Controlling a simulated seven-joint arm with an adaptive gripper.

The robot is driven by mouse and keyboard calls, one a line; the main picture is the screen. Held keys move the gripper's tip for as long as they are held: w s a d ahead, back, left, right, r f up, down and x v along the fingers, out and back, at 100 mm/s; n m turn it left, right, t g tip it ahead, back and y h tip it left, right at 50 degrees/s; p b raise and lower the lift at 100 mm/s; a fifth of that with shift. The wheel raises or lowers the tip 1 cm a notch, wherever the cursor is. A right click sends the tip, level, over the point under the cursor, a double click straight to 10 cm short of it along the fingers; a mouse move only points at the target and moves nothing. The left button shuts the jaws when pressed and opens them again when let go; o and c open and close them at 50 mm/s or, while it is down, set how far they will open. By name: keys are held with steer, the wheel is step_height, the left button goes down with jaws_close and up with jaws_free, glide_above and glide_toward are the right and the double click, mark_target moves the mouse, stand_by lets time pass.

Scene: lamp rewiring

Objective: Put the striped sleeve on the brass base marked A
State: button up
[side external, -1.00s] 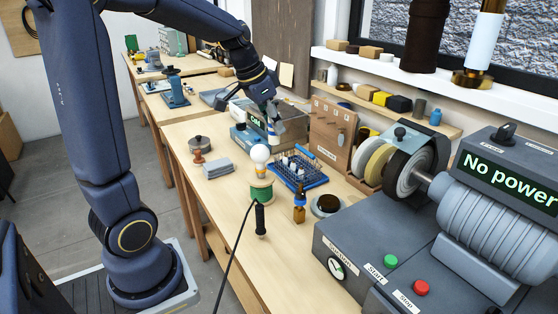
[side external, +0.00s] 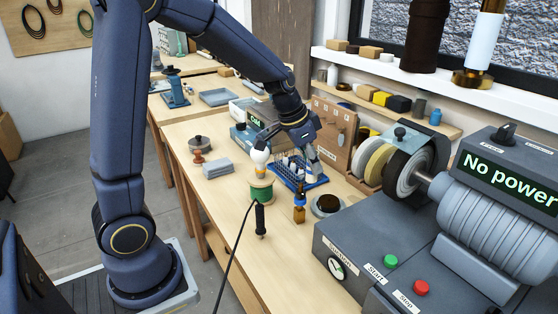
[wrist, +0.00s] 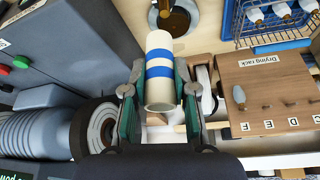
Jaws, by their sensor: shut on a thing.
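My gripper (wrist: 158,95) is shut on the striped sleeve (wrist: 160,55), a white tube with two blue bands, gripped near its lower end in the wrist view. In the side external view my gripper (side external: 311,150) is above the right side of the blue wire basket, and the sleeve is small and hard to make out. A brass base (side external: 471,79) stands on the windowsill at top right under a pale cylinder. I can read no letter A on it, and cannot tell if it is the marked base.
A wooden drying rack (wrist: 268,85) with lettered places is beside my gripper. The large grey machine (side external: 400,235) fills the right front.

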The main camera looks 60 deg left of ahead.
steer(key=w+f, duration=0.4)
steer(key=w, duration=0.1)
steer(key=w+f, duration=0.3)
steer(key=shift+a+f, duration=0.1)
steer(key=shift+a, duration=0.25)
steer(key=shift+f, duration=1.55)
steer(key=shift+f, duration=0.15)
steer(key=o, duration=0.8)
steer(key=shift+c, duration=0.2)
